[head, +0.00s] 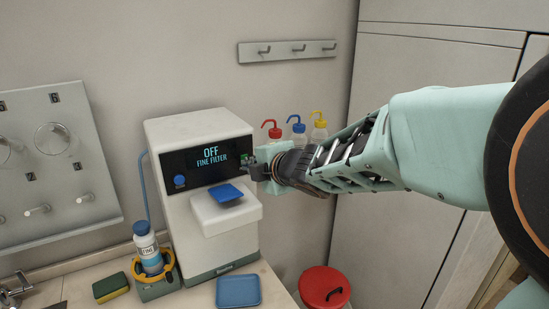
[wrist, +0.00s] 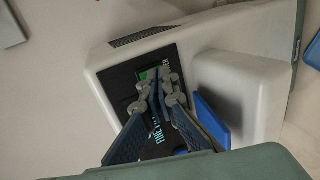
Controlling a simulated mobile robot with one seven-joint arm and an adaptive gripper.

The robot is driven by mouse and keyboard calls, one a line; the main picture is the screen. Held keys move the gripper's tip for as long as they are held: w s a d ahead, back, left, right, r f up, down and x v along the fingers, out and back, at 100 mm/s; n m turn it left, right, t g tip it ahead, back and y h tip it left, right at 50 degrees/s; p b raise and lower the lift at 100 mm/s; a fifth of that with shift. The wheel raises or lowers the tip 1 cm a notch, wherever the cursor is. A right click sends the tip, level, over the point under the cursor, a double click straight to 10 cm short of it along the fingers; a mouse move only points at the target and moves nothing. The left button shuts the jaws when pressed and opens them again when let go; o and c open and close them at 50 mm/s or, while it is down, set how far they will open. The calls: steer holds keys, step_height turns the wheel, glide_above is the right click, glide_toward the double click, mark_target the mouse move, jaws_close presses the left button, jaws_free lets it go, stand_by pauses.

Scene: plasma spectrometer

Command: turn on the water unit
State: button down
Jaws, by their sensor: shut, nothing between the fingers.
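The water unit (head: 190,130) is a white box on the counter with a black front panel. Its display (head: 211,155) reads "OFF" and "FINE FILTER". A round blue knob (head: 180,181) sits at the panel's left. A green patch, likely a button (wrist: 147,74), shows at the panel's other end in the wrist view, right by my fingertips. My gripper (head: 256,170) is shut and empty in front of the panel's right end. It also shows in the wrist view (wrist: 159,90), partly covering the display. I cannot tell whether the fingertips touch the panel.
A bottle (head: 148,247) stands in a holder at the left near a sponge (head: 111,288). Wash bottles (head: 298,130) stand behind my gripper; a red-lidded bin (head: 324,287) is below.

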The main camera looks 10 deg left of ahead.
steer(key=shift+f, duration=0.1)
stand_by(0.4)
steer(key=b, duration=0.2)
steer(key=f+b, duration=0.1)
steer(key=b, duration=0.2)
steer(key=shift+w+a+t+y, duration=0.15)
steer(key=shift+w+t+y, duration=0.15)
steer(key=shift+b, duration=0.7)
steer(key=t+b, duration=0.1)
steer(key=b, duration=0.4)
steer(key=shift+s+y, duration=0.1)
steer(key=shift+y, duration=0.3)
steer(key=b, duration=0.3)
steer(key=shift+t, duration=0.3)
steer(key=shift+s+r+y+b, duration=0.15)
steer(key=shift+y+b, duration=0.25)
steer(key=shift+b, duration=0.8)
steer(key=shift+r, duration=0.1)
